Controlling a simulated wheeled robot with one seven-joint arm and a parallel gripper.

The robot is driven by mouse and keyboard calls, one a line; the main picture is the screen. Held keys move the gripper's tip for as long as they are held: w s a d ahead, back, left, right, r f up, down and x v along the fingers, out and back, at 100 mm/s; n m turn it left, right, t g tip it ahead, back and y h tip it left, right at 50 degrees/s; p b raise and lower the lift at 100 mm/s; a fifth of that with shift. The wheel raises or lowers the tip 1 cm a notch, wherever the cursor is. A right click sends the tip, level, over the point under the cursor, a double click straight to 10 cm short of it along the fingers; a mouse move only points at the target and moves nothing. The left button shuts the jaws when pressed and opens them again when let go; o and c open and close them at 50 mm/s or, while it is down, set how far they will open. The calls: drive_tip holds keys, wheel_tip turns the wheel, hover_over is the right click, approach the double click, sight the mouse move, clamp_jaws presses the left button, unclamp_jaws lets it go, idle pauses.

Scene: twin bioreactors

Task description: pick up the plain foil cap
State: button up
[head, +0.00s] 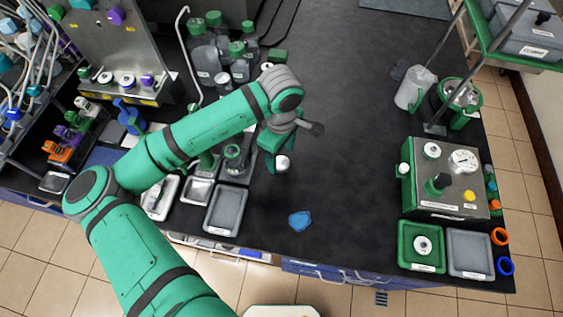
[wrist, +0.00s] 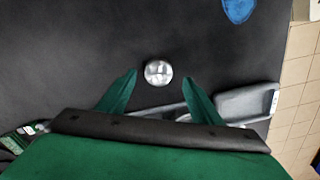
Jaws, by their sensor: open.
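The plain foil cap (wrist: 158,73) is a small round silver piece on the dark bench top, seen from above in the wrist view. In the head view it shows as a small pale round thing (head: 283,163) beside my gripper. My gripper (wrist: 160,82) is open, with its two green fingers pointing toward the cap. The cap shows between and slightly beyond the fingertips, and no finger appears to touch it. I cannot tell the height of the fingers above the bench. In the head view my wrist partly hides the gripper (head: 276,158).
A blue piece (head: 300,221) lies on the bench near the front edge. A grey tray (head: 226,211) is left of it. Green-capped bottles (head: 205,61) stand at the back left. A grey and green device (head: 445,180) stands at the right. The middle of the bench is clear.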

sight(282, 163)
drive_tip(key=f, duration=0.3)
drive_tip(key=shift+w+f, duration=0.2)
drive_tip(key=shift+w, duration=0.05)
drive_tip(key=shift+s, duration=0.1)
drive_tip(key=shift+d, duration=0.1)
drive_tip(key=c, duration=1.1)
drive_tip(key=shift+r, duration=0.15)
